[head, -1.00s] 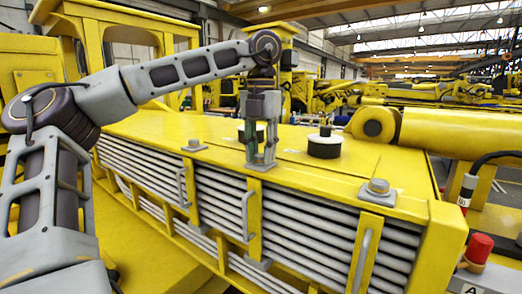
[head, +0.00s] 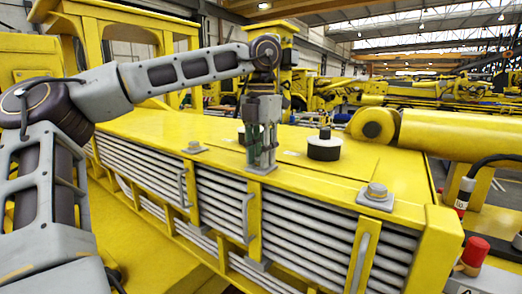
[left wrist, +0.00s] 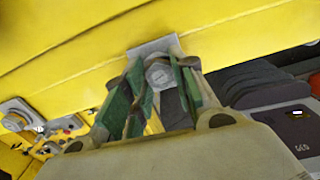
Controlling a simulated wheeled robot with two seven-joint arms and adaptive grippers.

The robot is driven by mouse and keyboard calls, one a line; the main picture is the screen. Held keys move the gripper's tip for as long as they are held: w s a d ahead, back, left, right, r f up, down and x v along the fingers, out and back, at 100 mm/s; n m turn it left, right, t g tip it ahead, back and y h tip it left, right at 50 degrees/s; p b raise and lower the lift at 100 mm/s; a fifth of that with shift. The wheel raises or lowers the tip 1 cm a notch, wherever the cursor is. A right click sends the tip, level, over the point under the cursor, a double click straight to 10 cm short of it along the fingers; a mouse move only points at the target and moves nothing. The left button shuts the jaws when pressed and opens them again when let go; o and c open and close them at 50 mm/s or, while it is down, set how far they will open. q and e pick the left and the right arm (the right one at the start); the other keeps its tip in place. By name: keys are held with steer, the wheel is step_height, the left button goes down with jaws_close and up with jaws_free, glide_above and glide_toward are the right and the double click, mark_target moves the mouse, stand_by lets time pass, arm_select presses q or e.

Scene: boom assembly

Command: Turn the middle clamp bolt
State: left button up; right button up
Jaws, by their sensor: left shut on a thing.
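The middle clamp bolt (left wrist: 158,73) shows as a grey hex head between my left fingers in the left wrist view. Its square grey plate (head: 261,169) lies on the top front edge of the yellow housing. My left gripper (head: 261,157) points straight down over that plate and is shut on the bolt; in the head view its fingers hide the bolt head. The green-sided fingers (left wrist: 160,95) stand on both sides of the bolt in the left wrist view. My right gripper is in neither view.
Similar bolts on plates sit to the left (head: 194,146) and right (head: 376,191) along the same edge. A black-topped round cap (head: 324,147) stands behind the gripper to the right. Grey rods (head: 300,225) and handles line the front below. A yellow cylinder (head: 450,132) lies at right.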

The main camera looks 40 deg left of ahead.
arm_select(q)
steer(key=shift+r+m, duration=0.1)
steer(key=shift+m, duration=2.4)
steer(key=o, duration=1)
steer(key=shift+r, duration=5.95)
